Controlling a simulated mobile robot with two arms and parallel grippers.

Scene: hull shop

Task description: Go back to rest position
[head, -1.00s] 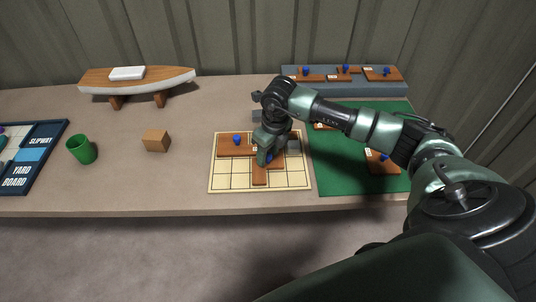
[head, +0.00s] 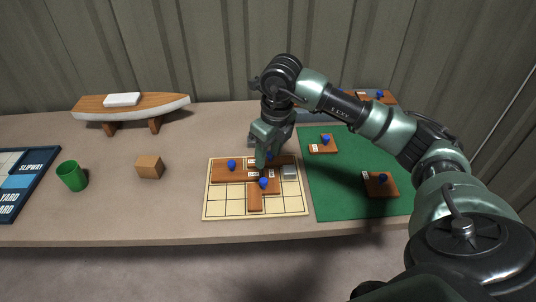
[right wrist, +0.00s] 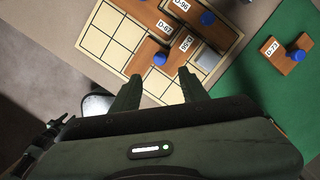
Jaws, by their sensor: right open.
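My right gripper (head: 262,158) is above the cream grid board (head: 226,208), its fingers pointing down. In the right wrist view the gripper (right wrist: 160,90) has its two fingers apart with nothing between them. Brown wooden pieces with blue knobs lie on the board. One knob (head: 263,182) shows just in front of the gripper, and another (head: 231,165) is to its left. In the right wrist view a labelled piece with a knob (right wrist: 160,58) lies beyond the fingers, apart from them. My left gripper is not in view.
A green mat (head: 335,198) right of the board holds loose wooden pieces (head: 380,185). A wooden block (head: 150,167), a green cup (head: 72,176) and a model boat hull (head: 130,107) stand to the left. The table front left of the board is clear.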

